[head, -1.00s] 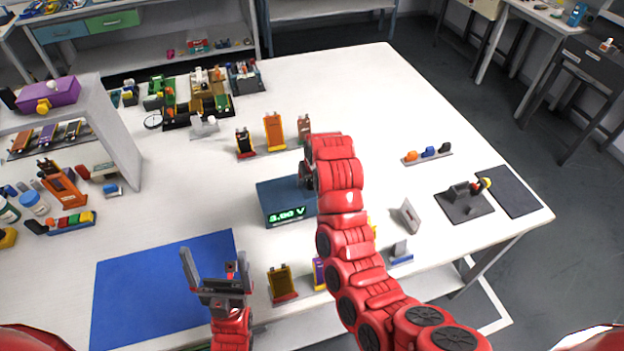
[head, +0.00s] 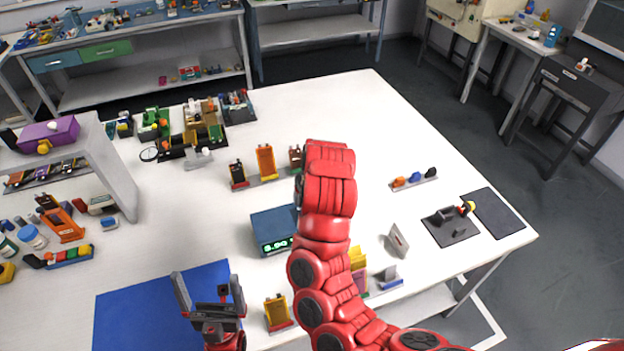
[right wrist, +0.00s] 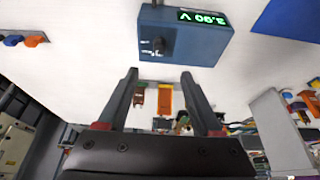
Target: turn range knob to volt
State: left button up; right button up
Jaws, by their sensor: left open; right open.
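The blue meter box (head: 270,231) stands on the white table, partly hidden behind my right arm in the head view. Its green display appears to read 3.90 V. In the right wrist view the meter (right wrist: 190,32) is upside down at the top, with a dark range knob (right wrist: 159,46) on its face. My right gripper (right wrist: 160,76) is open and empty, its fingers apart and pointing toward the knob side, not touching it. In the head view the right fingers are hidden by the arm. My left gripper (head: 208,285) is open and empty over the blue mat (head: 135,305).
Orange and dark cell holders (head: 265,162) stand behind the meter. A grey angled plate (head: 398,240) and a dark fixture (head: 450,226) are to the right.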

jog(key=p+v, duration=0.1)
jog(key=v, duration=0.3)
jog(key=shift+s+r, duration=0.1)
jog(key=shift+r, duration=0.1)
dwell(0.3)
